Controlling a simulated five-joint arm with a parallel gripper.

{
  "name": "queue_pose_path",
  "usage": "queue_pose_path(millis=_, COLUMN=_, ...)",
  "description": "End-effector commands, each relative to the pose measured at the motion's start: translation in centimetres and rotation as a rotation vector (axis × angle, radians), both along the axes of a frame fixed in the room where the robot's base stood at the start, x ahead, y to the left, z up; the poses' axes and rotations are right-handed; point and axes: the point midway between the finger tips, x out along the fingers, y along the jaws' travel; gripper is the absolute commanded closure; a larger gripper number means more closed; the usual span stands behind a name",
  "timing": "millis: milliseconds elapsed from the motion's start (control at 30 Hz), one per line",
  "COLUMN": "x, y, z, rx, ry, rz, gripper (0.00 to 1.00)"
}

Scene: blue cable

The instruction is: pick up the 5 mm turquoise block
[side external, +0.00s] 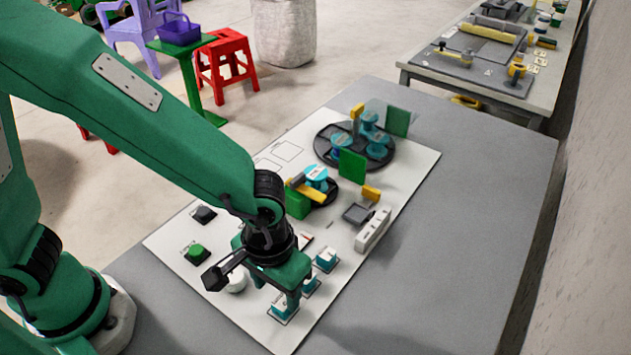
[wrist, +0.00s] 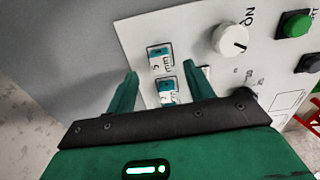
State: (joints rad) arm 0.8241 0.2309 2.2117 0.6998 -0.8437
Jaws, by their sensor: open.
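Small turquoise blocks with white labelled tops sit in a row on the white panel. In the side view they are a far one (side external: 326,259), a middle one (side external: 310,284) and a near one (side external: 284,308). The wrist view shows an upper block (wrist: 160,58) and a lower block (wrist: 168,92), partly hidden by my gripper. The labels are too small to tell which is 5 mm. My gripper (side external: 277,292) is open and points down over the near end of the row. In the wrist view its fingers (wrist: 160,70) straddle the row, with nothing held.
A white round knob (side external: 237,281), a green button (side external: 196,252) and a black button (side external: 205,214) stand left of my gripper on the panel (side external: 245,325). A dark turntable (side external: 329,145) with turquoise spools stands farther back. The grey table right of the panel is clear.

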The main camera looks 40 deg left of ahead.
Motion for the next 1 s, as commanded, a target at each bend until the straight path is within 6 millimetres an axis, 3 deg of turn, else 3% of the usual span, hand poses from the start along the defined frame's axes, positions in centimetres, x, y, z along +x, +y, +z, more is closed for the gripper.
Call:
queue_pose_path(millis=367, x=0.0, y=0.0, z=-0.9, rx=0.001, ry=0.001, rz=0.0, gripper=0.47)
queue_pose_path(millis=800, x=0.3, y=0.0, z=-4.9, rx=0.001, ry=0.001, rz=0.0, gripper=0.47)
queue_pose_path(millis=1000, x=0.3, y=0.0, z=-5.7, rx=0.0, ry=0.0, rz=0.0, gripper=0.47)
